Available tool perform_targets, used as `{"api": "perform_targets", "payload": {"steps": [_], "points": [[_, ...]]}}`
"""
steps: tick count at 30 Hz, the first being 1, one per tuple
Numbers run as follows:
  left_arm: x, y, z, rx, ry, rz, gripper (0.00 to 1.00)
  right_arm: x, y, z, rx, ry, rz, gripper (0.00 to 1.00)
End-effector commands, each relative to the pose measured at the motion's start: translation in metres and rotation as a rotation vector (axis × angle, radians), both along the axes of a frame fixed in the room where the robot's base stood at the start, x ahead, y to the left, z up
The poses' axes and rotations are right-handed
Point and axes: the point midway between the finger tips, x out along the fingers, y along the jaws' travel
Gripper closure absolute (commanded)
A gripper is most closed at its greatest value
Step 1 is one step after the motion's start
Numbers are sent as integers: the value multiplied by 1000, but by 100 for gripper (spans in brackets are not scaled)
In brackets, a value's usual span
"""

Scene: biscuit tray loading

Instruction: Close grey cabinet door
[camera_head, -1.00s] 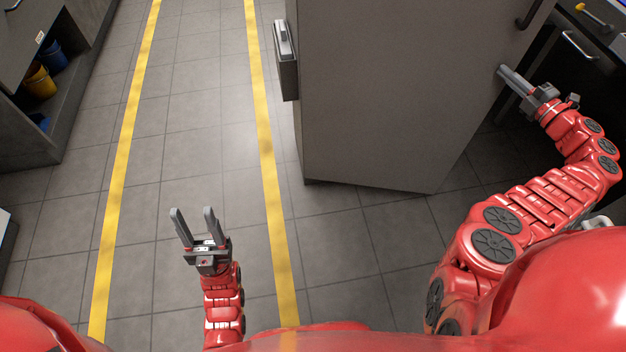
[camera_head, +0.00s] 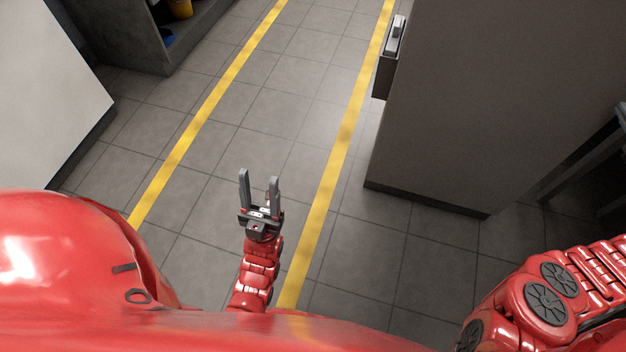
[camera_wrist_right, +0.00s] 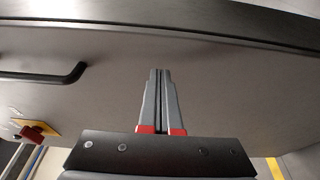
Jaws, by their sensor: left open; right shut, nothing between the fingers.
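A large grey panel (camera_head: 490,100) stands at the right in the head view. The right wrist view shows a flat grey cabinet door face (camera_wrist_right: 235,85) with a black bar handle (camera_wrist_right: 45,78) at its left. Whether the tips touch the face I cannot tell. It is outside the head view, where only my right arm shows at the lower right. My left gripper (camera_head: 259,177) is open and empty above the floor, left of the panel.
A small box with a light latch (camera_head: 394,45) sits on the panel's left edge. A red knob on a yellow plate (camera_wrist_right: 33,131) shows in the wrist view. A white unit (camera_head: 45,90) and dark shelving (camera_head: 130,35) stand at the left. The tiled floor between yellow lines is clear.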

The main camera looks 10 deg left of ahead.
Motion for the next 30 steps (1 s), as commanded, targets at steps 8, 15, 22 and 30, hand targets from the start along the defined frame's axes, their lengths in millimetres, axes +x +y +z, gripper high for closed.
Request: {"api": "perform_targets", "payload": {"steps": [8, 15, 22, 30], "points": [[0, 0, 0, 0, 0, 0, 50, -1, -1, 0, 0, 1, -1, 100], [0, 0, 4, 0, 0, 0, 50, -12, -4, 0, -1, 2, -5, 100], [0, 0, 14, 0, 0, 0, 50, -56, -9, 0, -4, 7, -1, 100], [0, 0, 21, 0, 0, 0, 50, -105, -17, 2, -5, 2, -3, 100]]}}
